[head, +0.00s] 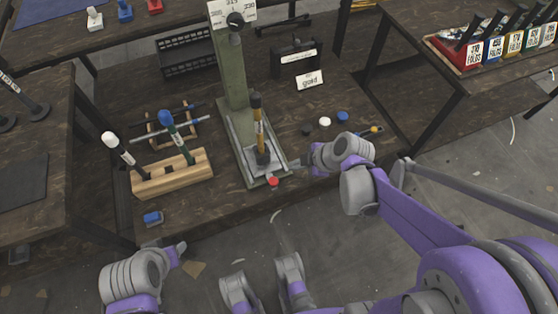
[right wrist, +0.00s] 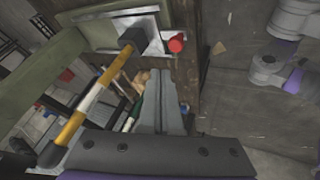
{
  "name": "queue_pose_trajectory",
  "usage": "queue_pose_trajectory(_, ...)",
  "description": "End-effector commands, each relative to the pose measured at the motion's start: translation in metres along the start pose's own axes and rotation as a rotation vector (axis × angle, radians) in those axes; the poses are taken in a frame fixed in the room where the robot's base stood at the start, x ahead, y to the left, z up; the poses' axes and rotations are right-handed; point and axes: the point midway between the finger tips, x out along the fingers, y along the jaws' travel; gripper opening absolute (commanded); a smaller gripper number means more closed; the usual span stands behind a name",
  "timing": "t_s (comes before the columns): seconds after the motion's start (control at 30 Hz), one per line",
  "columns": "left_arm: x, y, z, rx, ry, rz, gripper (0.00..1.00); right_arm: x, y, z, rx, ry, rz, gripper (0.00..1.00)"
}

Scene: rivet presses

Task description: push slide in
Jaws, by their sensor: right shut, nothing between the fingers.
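The green rivet press (head: 232,70) stands on the middle table. A slide with a red knob (head: 273,181) is at the front of its metal base. The knob also shows in the right wrist view (right wrist: 176,43). A tool with a yellow and black handle (head: 258,125) stands upright on the base. My right gripper (head: 294,164) is shut and empty, just right of the base and close to the knob, apart from it in the wrist view. How far the slide sticks out is hard to tell. My left gripper (head: 180,248) hangs in front of the table; its fingers are too small to judge.
A wooden rack (head: 172,175) with stamp-like tools stands left of the press. Black, white and blue caps (head: 324,121) and a yellow-handled tool (head: 370,131) lie to the right. A guard sign (head: 309,81) stands behind.

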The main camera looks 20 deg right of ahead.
Motion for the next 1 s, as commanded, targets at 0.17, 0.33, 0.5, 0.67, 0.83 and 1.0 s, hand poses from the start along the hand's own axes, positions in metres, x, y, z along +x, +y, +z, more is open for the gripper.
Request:
queue_pose_trajectory(0.17,0.019,0.000,0.007,0.000,-0.007,0.000,0.50,0.027,0.005,0.016,-0.138,0.039,0.013,0.00)
queue_pose_trajectory(0.33,0.024,0.000,0.009,0.000,-0.009,0.000,0.50,0.039,0.006,0.016,-0.165,0.046,0.015,0.00)
queue_pose_trajectory(0.5,0.038,0.000,0.013,0.000,-0.014,0.000,0.50,0.070,0.006,0.015,-0.165,0.046,0.014,0.00)
queue_pose_trajectory(0.67,0.054,0.000,0.018,0.000,-0.019,0.000,0.50,0.106,0.006,0.013,-0.165,0.046,0.014,0.00)
queue_pose_trajectory(0.83,0.064,0.000,0.021,0.000,-0.023,0.000,0.50,0.133,0.013,0.011,-0.162,0.044,0.015,0.00)
queue_pose_trajectory(1.0,0.067,0.000,0.022,0.000,-0.023,0.000,0.50,0.141,0.034,0.007,-0.162,0.043,0.016,0.00)
